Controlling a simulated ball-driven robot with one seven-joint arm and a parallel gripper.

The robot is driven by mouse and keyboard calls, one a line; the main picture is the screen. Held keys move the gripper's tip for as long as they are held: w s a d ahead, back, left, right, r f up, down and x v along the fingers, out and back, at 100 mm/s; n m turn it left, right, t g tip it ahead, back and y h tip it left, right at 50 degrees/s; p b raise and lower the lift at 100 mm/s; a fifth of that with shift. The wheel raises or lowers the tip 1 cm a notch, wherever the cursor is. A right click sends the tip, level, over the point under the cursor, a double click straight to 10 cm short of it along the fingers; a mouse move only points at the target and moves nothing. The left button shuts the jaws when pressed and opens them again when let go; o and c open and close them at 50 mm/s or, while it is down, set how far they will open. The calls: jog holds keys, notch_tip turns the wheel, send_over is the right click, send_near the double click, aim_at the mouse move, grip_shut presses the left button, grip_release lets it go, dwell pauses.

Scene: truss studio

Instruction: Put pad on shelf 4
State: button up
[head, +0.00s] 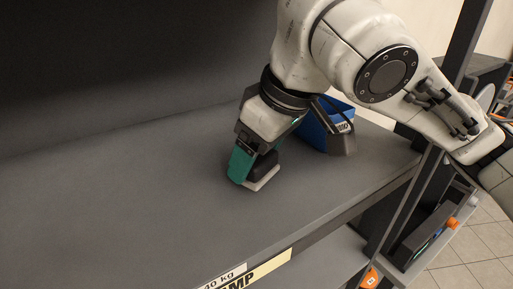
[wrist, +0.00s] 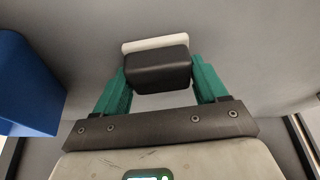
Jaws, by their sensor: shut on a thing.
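The pad (head: 264,171) is a dark block with a pale base. In the head view it is low over the grey shelf (head: 130,200), at or very near its surface; I cannot tell if it touches. My gripper (head: 250,168) has green fingers and is shut on the pad. In the wrist view the dark body of the pad (wrist: 158,70) sits between the two green fingers of my gripper (wrist: 160,84), with the pale strip beyond it. The fingers hide part of the pad in the head view.
A blue bin (head: 318,130) stands on the shelf to the right of my gripper, with a dark grey object (head: 342,140) beside it. A shelf upright (head: 425,190) is at the right. The left part of the shelf is clear. A label (head: 255,275) is on the front edge.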

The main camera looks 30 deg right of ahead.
jog(key=o, duration=0.9)
jog(key=shift+o, duration=0.2)
jog(key=shift+s+r, duration=0.15)
jog(key=shift+r, duration=0.2)
jog(key=s+d, duration=0.1)
jog(key=s, duration=0.1)
jog(key=s+d+b, duration=0.1)
jog(key=s, duration=0.1)
jog(key=s+b, duration=0.1)
jog(key=s, duration=0.1)
jog(key=shift+d, duration=0.4)
jog(key=shift+s+f+b, duration=0.15)
jog(key=shift+s+b, duration=0.05)
jog(key=shift+b, duration=0.7)
jog(key=s+b, duration=0.1)
jog(key=s+d+b, duration=0.1)
jog(key=b, duration=0.1)
jog(key=shift+s+d+r+b, duration=0.15)
jog(key=shift+s+b, duration=0.1)
jog(key=shift+s, duration=0.25)
jog(key=shift+s+d+r+b, duration=0.1)
jog(key=shift+s+d+b, duration=0.15)
jog(key=shift+s, duration=0.2)
jog(key=shift+s+d+r+b, duration=0.1)
jog(key=shift+s+b, duration=0.2)
jog(key=shift+s, duration=0.2)
